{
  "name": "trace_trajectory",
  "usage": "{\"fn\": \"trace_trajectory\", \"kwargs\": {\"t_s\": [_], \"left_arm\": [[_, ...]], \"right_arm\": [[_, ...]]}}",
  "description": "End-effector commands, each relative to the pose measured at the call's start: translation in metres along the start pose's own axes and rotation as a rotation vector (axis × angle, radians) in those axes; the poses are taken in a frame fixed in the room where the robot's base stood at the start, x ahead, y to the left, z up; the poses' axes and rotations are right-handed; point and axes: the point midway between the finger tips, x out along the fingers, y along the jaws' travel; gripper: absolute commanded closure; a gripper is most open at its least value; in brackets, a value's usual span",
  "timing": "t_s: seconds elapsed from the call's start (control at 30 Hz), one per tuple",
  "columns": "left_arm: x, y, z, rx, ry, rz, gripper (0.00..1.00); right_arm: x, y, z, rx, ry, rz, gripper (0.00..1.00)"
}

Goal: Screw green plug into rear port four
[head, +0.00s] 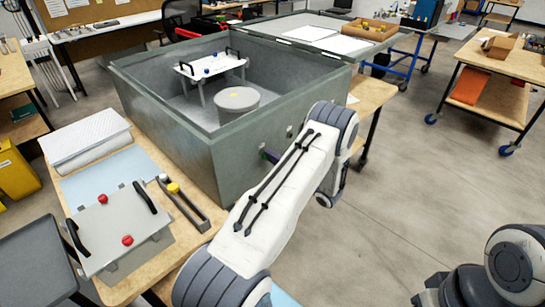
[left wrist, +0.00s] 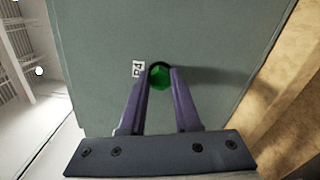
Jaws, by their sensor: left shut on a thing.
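The green plug (left wrist: 160,78) sits at a dark round port in the grey-green wall of the large box (left wrist: 95,45), beside a label reading R4 (left wrist: 138,69). My left gripper (left wrist: 161,84) is shut on the plug, with one purple finger on each side of it. How deep the plug sits in the port cannot be told. In the head view my left arm reaches to the box's near right wall, and a bit of purple finger of the left gripper (head: 270,155) shows; the plug is hidden there. Only links of my right arm show, not its gripper.
Inside the open box (head: 150,95) stand a white rack (head: 212,65) and a grey round container (head: 237,100). A grey panel with black handles and red knobs (head: 115,228) lies on the bench at left.

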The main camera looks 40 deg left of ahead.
Motion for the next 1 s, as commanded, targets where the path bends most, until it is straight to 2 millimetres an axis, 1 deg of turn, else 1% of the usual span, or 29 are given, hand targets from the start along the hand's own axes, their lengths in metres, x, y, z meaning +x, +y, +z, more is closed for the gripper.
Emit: {"fn": "trace_trajectory", "kwargs": {"t_s": [0.03,0.17,0.3,0.43,0.5,0.63,0.67,0.7,0.73,0.77,1.0], "left_arm": [[0.000,-0.005,-0.005,0.010,0.009,-0.010,1.00],[0.000,-0.003,-0.005,0.078,0.009,-0.011,1.00],[0.000,-0.004,-0.005,0.288,0.008,-0.011,1.00],[0.000,-0.005,-0.005,0.465,0.007,-0.011,1.00],[0.000,-0.006,-0.005,0.523,0.006,-0.011,1.00],[0.000,-0.007,-0.005,0.561,0.005,-0.011,1.00],[0.000,-0.007,-0.005,0.561,0.005,-0.011,0.65],[0.000,-0.007,-0.005,0.559,0.005,-0.011,0.50],[0.000,-0.007,-0.005,0.559,0.005,-0.010,0.38],[0.000,-0.007,-0.005,0.558,0.004,-0.009,0.34],[0.000,-0.005,-0.003,0.551,0.002,-0.005,0.34]], "right_arm": [[0.001,0.000,0.000,0.000,0.000,0.000,0.50],[-0.004,0.000,0.000,0.000,0.000,0.000,0.50],[-0.013,-0.001,-0.001,0.000,0.000,0.000,0.50],[-0.017,-0.001,-0.001,0.000,0.000,0.000,0.50],[-0.018,-0.001,-0.001,0.000,0.000,0.000,0.50],[-0.018,-0.001,-0.001,0.000,0.000,0.000,0.50],[-0.017,-0.001,-0.001,0.000,0.000,0.000,0.50],[-0.017,-0.001,-0.001,0.000,0.000,0.000,0.50],[-0.017,-0.001,-0.001,0.000,0.000,0.000,0.50],[-0.017,-0.001,-0.001,0.000,0.000,0.000,0.50],[-0.018,-0.001,-0.001,0.000,0.000,0.000,0.50]]}}
